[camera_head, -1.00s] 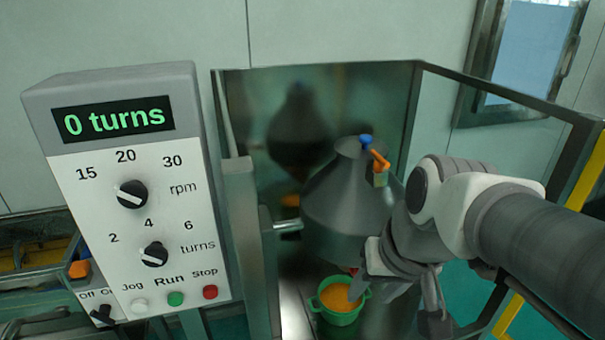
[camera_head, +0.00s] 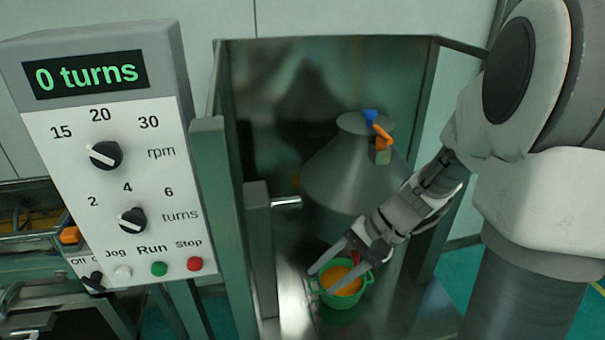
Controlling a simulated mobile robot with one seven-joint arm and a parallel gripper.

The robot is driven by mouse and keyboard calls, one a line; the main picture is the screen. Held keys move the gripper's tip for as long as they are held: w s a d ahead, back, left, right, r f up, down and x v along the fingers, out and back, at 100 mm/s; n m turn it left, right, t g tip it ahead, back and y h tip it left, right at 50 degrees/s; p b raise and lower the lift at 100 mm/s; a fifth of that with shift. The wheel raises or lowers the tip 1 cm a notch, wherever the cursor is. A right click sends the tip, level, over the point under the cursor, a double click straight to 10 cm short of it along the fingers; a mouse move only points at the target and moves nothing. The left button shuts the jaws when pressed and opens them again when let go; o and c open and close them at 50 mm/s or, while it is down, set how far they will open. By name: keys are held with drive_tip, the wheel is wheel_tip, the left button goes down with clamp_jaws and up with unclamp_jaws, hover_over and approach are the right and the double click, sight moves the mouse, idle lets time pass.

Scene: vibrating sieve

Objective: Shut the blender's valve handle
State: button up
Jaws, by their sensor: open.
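The blender (camera_head: 345,185) is a grey cone-shaped vessel inside a metal-framed enclosure. A small red part (camera_head: 356,258), which looks like the valve handle, shows at its lower end just above a green bucket (camera_head: 343,299). My gripper covers most of this part, so I cannot tell its angle. My gripper (camera_head: 323,281) is open, pointing down and left, with its fingers over the bucket's rim and close to the red part. I cannot tell whether they touch it. The bucket holds orange material.
A control panel (camera_head: 115,160) stands at the left and reads "0 turns". A blue knob (camera_head: 370,117) and an orange lever (camera_head: 383,134) sit on top of the blender. Enclosure posts (camera_head: 208,190) stand left of the blender. My arm fills the right side.

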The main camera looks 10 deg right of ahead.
drive_tip(key=w+d+f+m+t+y+b, duration=0.2)
drive_tip(key=w+d+f+m+t+y, duration=0.15)
drive_tip(key=w+f+m, duration=0.35)
drive_tip(key=m+t+h+b, duration=0.4)
drive_tip(key=m+t+h, duration=0.4)
drive_tip(key=m+t, duration=0.8)
approach(356, 256)
drive_tip(key=w+r+m+g+b, duration=0.1)
drive_tip(key=w+g, duration=0.1)
drive_tip(key=w, duration=0.5)
drive_tip(key=shift+w+a+r+m+b, duration=0.3)
drive_tip(key=shift+w+m+b, duration=0.05)
drive_tip(key=shift+m, duration=0.05)
clamp_jaws()
